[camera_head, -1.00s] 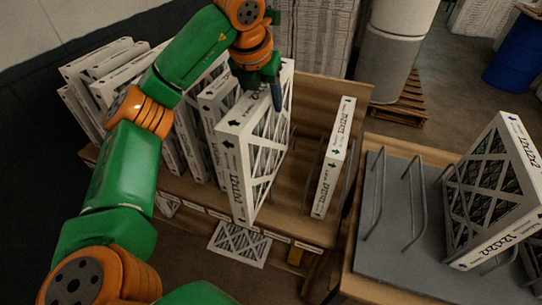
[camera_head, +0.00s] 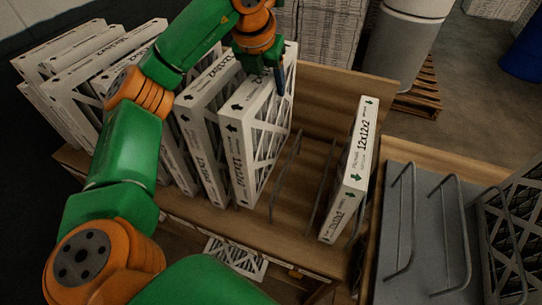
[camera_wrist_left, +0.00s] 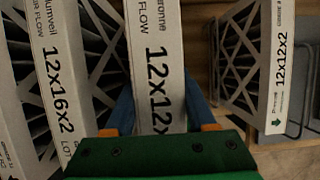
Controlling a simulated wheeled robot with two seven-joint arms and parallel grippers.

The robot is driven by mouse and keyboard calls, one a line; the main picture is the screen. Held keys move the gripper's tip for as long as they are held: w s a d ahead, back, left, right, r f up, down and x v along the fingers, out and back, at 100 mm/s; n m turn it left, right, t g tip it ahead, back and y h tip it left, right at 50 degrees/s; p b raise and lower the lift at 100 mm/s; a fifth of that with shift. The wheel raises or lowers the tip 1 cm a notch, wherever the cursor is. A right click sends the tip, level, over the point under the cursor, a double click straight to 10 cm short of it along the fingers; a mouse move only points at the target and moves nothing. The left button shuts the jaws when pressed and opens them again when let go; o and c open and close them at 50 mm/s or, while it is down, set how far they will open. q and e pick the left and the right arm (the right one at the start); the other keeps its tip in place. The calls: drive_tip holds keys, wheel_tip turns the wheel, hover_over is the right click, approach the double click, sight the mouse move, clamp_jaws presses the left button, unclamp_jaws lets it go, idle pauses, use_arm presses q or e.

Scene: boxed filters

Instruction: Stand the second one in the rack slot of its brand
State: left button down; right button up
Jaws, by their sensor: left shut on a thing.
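My left gripper (camera_head: 279,82) is shut on the top edge of a white boxed filter (camera_head: 236,160) with a dark lattice face. It also shows in the left wrist view (camera_wrist_left: 155,40), marked 12x12 with the end of the label hidden and its brand only partly readable. The filter stands upright beside the row of filters; I cannot tell whether its bottom touches the rack. The wooden rack (camera_head: 330,85) has wire dividers (camera_head: 288,175). Another 12x12x2 filter (camera_head: 352,160) stands in a slot at the rack's right. My right gripper is not in view.
Several filters (camera_head: 205,150) stand close on the left, one reading 12x16x2 in the wrist view (camera_wrist_left: 55,80). Between the held filter and the right one are empty wire slots. A grey-topped table (camera_head: 425,260) with wire hoops stands at right, with a dark-meshed filter (camera_head: 515,230) at its edge.

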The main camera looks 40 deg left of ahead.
sight(259, 99)
use_arm(q)
wheel_tip(259, 99, down, 12)
drive_tip(key=shift+c, duration=1.1)
unclamp_jaws()
drive_tip(key=shift+r, duration=0.1)
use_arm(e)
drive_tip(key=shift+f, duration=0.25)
use_arm(q)
drive_tip(key=shift+r, duration=0.1)
drive_tip(key=b+v, duration=0.1)
drive_tip(key=v, duration=1.1)
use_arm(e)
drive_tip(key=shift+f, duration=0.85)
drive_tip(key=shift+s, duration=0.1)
